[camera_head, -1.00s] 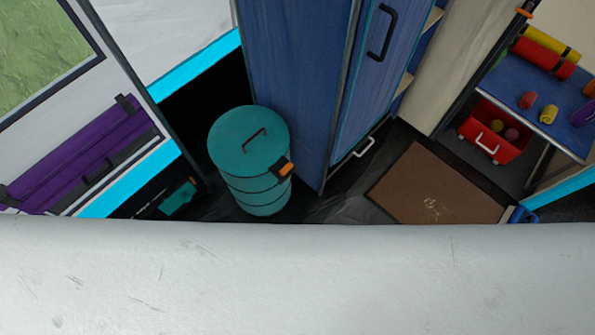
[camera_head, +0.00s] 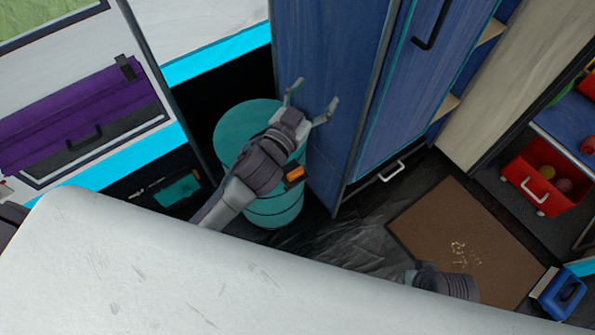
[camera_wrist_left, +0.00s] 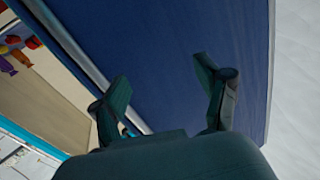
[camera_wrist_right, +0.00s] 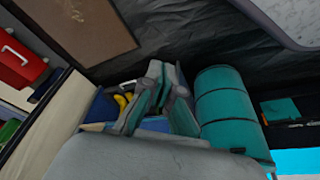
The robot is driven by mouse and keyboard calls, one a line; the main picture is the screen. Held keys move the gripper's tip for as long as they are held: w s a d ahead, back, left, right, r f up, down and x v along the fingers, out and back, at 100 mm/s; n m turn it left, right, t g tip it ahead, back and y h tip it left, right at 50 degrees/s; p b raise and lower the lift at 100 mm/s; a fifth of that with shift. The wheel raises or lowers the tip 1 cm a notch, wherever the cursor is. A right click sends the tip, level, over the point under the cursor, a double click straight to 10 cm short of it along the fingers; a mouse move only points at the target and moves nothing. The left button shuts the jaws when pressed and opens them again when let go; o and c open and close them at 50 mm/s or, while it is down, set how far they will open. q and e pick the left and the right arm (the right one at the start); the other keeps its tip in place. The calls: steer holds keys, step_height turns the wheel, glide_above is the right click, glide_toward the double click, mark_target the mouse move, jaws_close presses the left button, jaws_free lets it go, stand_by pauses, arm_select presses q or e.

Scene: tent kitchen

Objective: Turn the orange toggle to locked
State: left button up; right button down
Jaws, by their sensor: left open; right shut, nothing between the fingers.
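The orange toggle (camera_head: 294,175) sits on the side of a teal lidded barrel (camera_head: 275,212), just right of my left arm. My left gripper (camera_head: 312,95) is open and empty, with its fingers spread above and beyond the barrel, in front of the blue cabinet. My left arm hides much of the lid and its handle. In the left wrist view the open fingers (camera_wrist_left: 162,75) face the blue panel. In the right wrist view my right gripper (camera_wrist_right: 158,88) is shut and empty, with the barrel (camera_wrist_right: 222,105) to its right. I cannot make out the toggle there.
The tall blue cabinet (camera_head: 325,70) stands right behind the barrel. A brown mat (camera_head: 420,220) lies on the dark floor, with a red bin (camera_head: 545,175) and a blue item (camera_head: 562,294) at the right. A white surface (camera_head: 150,280) covers the lower foreground.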

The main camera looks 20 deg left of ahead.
arm_select(q)
steer(key=s+d+r+m+g+h+b, duration=0.1)
steer(key=s+d+r+m+g+h, duration=0.25)
steer(key=d+r+m+h, duration=0.35)
steer(key=s+d+r+m+g+h+b, duration=0.1)
steer(key=s+d+r+m+g+h, duration=0.3)
steer(key=d+m+h, duration=0.4)
steer(key=s+d+f+m+g+y, duration=0.25)
steer(key=s+d+m+g, duration=0.35)
steer(key=g, duration=0.5)
steer(key=y+b, duration=0.4)
steer(key=y, duration=1.3)
glide_above(295, 172)
steer(key=shift+t, duration=0.45)
step_height(295, 172, down, 22)
steer(key=shift+r, duration=0.25)
step_height(295, 172, down, 6)
steer(key=shift+r+b, duration=0.1)
steer(key=shift+b, duration=0.8)
steer(key=shift+f, duration=0.45)
arm_select(e)
steer(key=w+a+r+t+y, duration=0.2)
steer(key=w+a+r+t, duration=0.2)
steer(key=w+r+t, duration=0.6)
steer(key=shift+w+r+y, duration=0.3)
steer(key=shift+w+r, duration=0.9)
steer(key=shift+r, duration=0.6)
